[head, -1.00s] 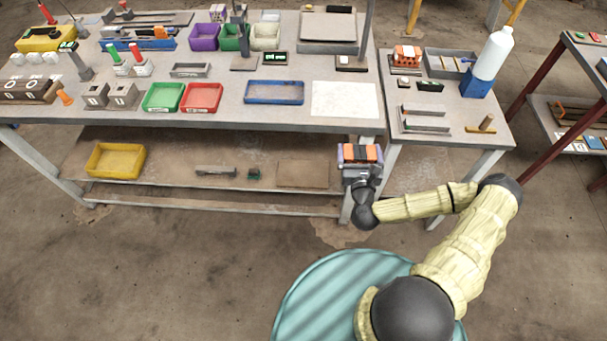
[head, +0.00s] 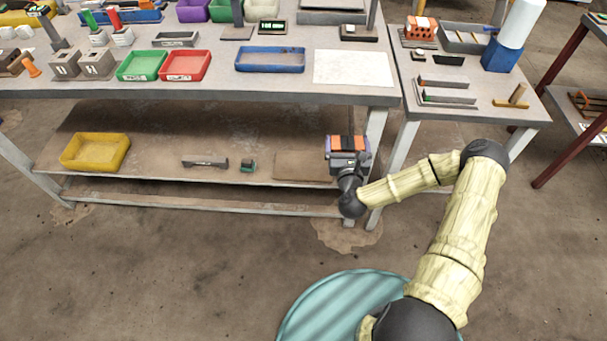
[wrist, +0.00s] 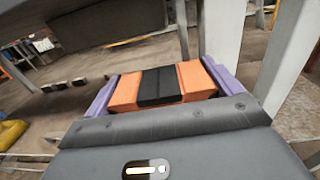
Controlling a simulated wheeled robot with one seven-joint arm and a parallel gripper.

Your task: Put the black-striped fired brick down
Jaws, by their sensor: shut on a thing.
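The black-striped fired brick (head: 348,142) is orange with a black band across its middle. My gripper (head: 348,145) is shut on it, with a purple finger at each end. In the wrist view the brick (wrist: 160,86) sits level between the two purple fingers (wrist: 158,88). In the head view the gripper is in front of the workbench, near its right front leg and below the tabletop edge. The brick's underside and any contact below it are hidden.
The workbench top (head: 210,85) holds a blue tray (head: 270,60), a white sheet (head: 353,68), and red and green trays. Its lower shelf (head: 150,120) has a yellow bin (head: 95,152) and a brown board (head: 303,168). A side table (head: 480,108) at right holds another orange brick (head: 421,28).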

